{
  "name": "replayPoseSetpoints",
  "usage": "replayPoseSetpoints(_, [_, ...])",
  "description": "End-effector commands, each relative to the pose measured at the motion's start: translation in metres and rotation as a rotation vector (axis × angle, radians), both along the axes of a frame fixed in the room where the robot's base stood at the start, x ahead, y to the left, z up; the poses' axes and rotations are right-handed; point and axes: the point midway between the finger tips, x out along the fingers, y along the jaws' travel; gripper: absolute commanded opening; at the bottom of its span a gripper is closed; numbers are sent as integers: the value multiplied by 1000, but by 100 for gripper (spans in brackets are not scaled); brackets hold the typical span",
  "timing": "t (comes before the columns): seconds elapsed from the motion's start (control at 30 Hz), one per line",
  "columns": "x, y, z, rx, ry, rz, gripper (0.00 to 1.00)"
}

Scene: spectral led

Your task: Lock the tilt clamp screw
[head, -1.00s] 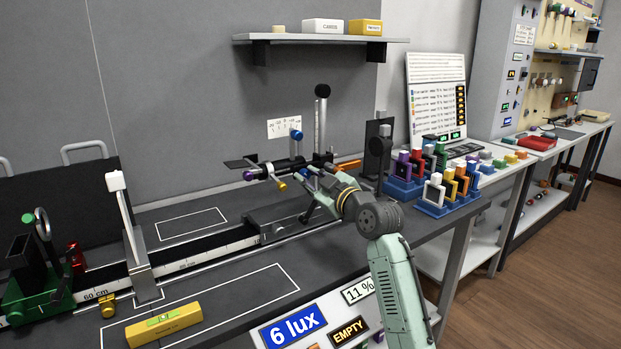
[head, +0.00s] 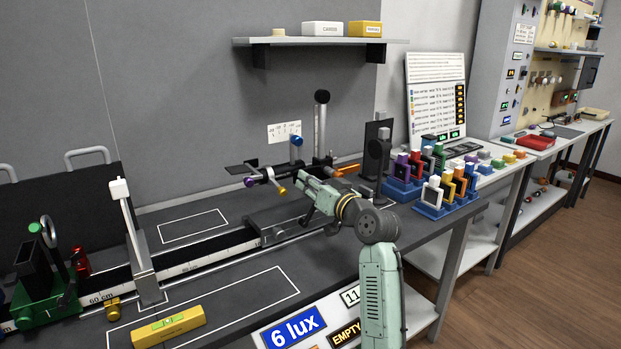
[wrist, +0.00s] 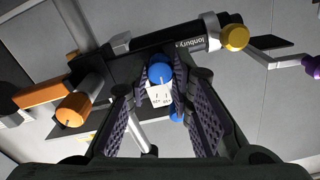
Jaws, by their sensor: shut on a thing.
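The optical mount stands on a dark crossbar (head: 262,175) at the far end of the rail. A yellow knob (head: 282,190), a purple knob (head: 249,181) and an orange handle (head: 347,167) stick out from it. My gripper (head: 300,184) is at the front of this mount. In the wrist view its fingers (wrist: 160,78) are closed around a round blue knob (wrist: 160,70), which my fingers hide in the head view. Another blue knob (head: 296,139) sits higher, on a post. I cannot read which knob is the tilt clamp screw.
A dark plate on a stand (head: 377,150) is close to the right of my gripper. Blue racks of coloured filter holders (head: 446,208) stand further right. A yellow spirit level (head: 168,327) lies at the front left. The outlined bench area beside it is mostly clear.

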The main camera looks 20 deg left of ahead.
Motion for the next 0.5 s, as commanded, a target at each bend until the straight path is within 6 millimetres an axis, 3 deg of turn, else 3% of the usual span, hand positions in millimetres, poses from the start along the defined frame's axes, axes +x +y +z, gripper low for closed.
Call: replayPoseSetpoints(0.5, [0,1,2,293,380,2,0])
